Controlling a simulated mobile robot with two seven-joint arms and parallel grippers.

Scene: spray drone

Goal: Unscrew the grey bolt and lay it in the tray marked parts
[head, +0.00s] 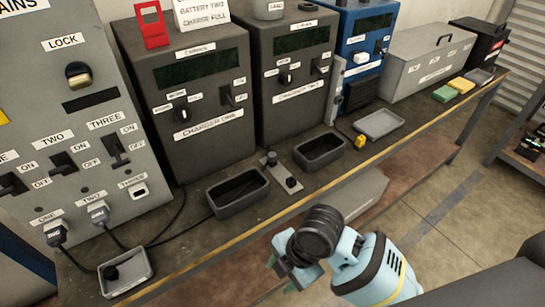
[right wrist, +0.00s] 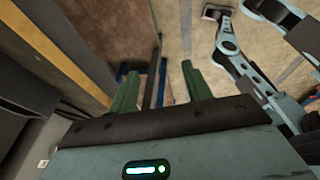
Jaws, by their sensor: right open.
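A small metal plate (head: 280,172) lies on the bench between two dark trays. A dark knob-like piece (head: 292,183) stands at its near end and a small greyish upright piece (head: 271,159) at its far end; I cannot tell for sure which is the grey bolt. No tray shows a readable parts mark. My right gripper (head: 284,278) is in front of the bench edge, below and apart from the plate. Its green fingers are apart and empty in the right wrist view (right wrist: 161,85). My left gripper is out of view.
Dark trays (head: 214,204) and (head: 300,157) flank the plate. A light tray (head: 109,291) at front left holds a black piece; another light tray (head: 380,135) looks empty. A yellow piece (head: 360,141) lies beside it. Charger one (head: 190,100) and other units line the back.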

